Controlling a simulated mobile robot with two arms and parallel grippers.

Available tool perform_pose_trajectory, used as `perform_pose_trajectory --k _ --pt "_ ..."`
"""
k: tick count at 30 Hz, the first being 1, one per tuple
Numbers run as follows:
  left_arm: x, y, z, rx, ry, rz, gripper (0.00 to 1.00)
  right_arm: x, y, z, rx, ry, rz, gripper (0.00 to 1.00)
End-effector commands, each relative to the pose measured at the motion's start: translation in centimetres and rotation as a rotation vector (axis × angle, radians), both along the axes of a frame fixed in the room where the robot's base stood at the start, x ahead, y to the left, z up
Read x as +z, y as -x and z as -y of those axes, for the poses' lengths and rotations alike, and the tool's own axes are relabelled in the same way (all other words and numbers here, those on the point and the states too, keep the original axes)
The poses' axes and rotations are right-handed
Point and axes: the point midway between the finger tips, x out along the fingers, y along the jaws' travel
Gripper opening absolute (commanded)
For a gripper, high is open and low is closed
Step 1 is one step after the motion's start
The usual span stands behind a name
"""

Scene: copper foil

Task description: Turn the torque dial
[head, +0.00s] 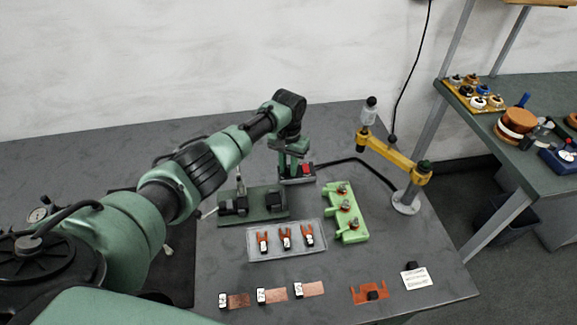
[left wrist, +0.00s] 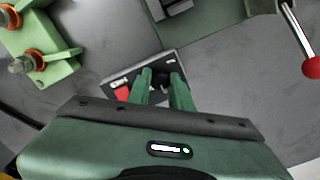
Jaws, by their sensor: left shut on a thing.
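A small dark control box (head: 299,180) with a red switch (head: 307,169) stands on the grey table, towards the back. In the left wrist view the box (left wrist: 174,58) has its red switch (left wrist: 122,93) left of my fingers. My left gripper (head: 291,163) reaches down onto the box. In the left wrist view, the left gripper (left wrist: 160,80) has its two green fingers on either side of the small dark torque dial (left wrist: 157,86), shut on it. The fingers hide much of the dial, and its setting cannot be read. My right gripper is not in view.
A dark green clamp fixture (head: 266,203) stands left of the box, and a light green holder (head: 347,228) to its right. A clear tray (head: 262,253) with copper pieces lies in front. A yellow arm (head: 390,153) carries a screwdriver (head: 367,112). Copper strips (head: 276,295) lie near the front.

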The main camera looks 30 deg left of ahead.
Motion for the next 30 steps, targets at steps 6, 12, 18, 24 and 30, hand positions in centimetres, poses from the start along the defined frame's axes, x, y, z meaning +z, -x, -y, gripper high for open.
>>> perform_pose_trajectory --k 6,12,18,24,30 --pt "0.09 -0.06 0.0 -0.204 0.0 0.002 0.0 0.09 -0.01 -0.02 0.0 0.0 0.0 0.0" --pt "0.09 -0.08 0.02 -0.394 0.0 0.002 0.0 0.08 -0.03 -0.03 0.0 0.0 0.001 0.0" --pt "0.09 -0.08 -0.01 -0.582 0.0 0.002 0.0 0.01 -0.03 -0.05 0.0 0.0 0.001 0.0" --pt "0.08 -0.09 -0.01 -0.755 0.0 0.002 0.0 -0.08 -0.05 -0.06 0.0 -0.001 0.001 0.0" --pt "0.1 -0.12 -0.01 -0.888 0.0 0.003 0.0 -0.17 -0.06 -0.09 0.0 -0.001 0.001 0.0"
